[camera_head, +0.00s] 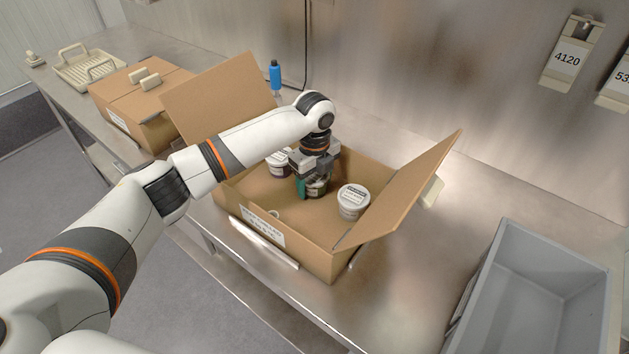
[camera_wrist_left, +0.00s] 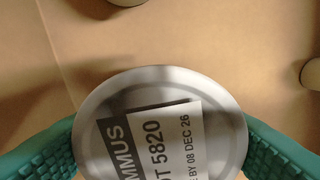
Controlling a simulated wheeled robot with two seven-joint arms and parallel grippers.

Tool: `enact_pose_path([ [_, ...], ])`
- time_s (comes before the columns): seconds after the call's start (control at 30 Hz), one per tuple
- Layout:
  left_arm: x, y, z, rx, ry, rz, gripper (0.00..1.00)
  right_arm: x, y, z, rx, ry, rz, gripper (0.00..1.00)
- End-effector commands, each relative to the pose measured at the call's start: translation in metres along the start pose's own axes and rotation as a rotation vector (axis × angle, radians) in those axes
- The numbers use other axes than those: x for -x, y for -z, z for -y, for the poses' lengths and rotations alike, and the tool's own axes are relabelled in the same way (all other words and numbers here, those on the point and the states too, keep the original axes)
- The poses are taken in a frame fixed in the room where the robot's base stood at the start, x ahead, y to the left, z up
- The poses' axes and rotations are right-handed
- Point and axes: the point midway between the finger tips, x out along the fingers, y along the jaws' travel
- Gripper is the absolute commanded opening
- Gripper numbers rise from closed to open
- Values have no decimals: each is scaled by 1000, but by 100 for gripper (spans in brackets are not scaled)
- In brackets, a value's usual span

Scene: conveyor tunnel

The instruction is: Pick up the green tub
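In the head view, a small tub (camera_head: 318,188) with a dark greenish side is in the open cardboard box, partly hidden by my left gripper (camera_head: 313,184). The gripper points down with its teal fingers on either side of the tub. In the left wrist view, the tub's round white lid (camera_wrist_left: 165,125) with a printed label lies between the two ridged teal fingers (camera_wrist_left: 160,150). Both fingers are at or very near the lid's edge. I cannot tell whether they press on the tub. My right gripper is not in view.
A white-lidded tub (camera_head: 353,201) stands to the right in the box (camera_head: 300,232), and another (camera_head: 278,163) to the left. The box flaps stand raised. A grey bin (camera_head: 545,280) is at the right. A closed box (camera_head: 140,98) and a blue bottle (camera_head: 275,74) are behind.

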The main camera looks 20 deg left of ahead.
Motion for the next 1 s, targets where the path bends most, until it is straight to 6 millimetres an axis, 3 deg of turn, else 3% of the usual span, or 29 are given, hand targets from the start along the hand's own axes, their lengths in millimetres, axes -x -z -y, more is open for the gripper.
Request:
enact_pose_path([
  [0.03, 0, 0, 0, 0, 0, 0, 50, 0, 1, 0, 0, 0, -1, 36],
  [0.1, 0, 0, 0, 0, 0, 0, 39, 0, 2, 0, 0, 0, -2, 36],
  [0.43, 9, 0, -1, 0, -4, 0, 38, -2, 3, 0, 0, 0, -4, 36],
  [0.8, 78, 0, -1, 0, -5, 0, 38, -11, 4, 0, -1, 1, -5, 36],
  [1.0, 98, 0, -1, 0, -1, 1, 38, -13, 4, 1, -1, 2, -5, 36],
])
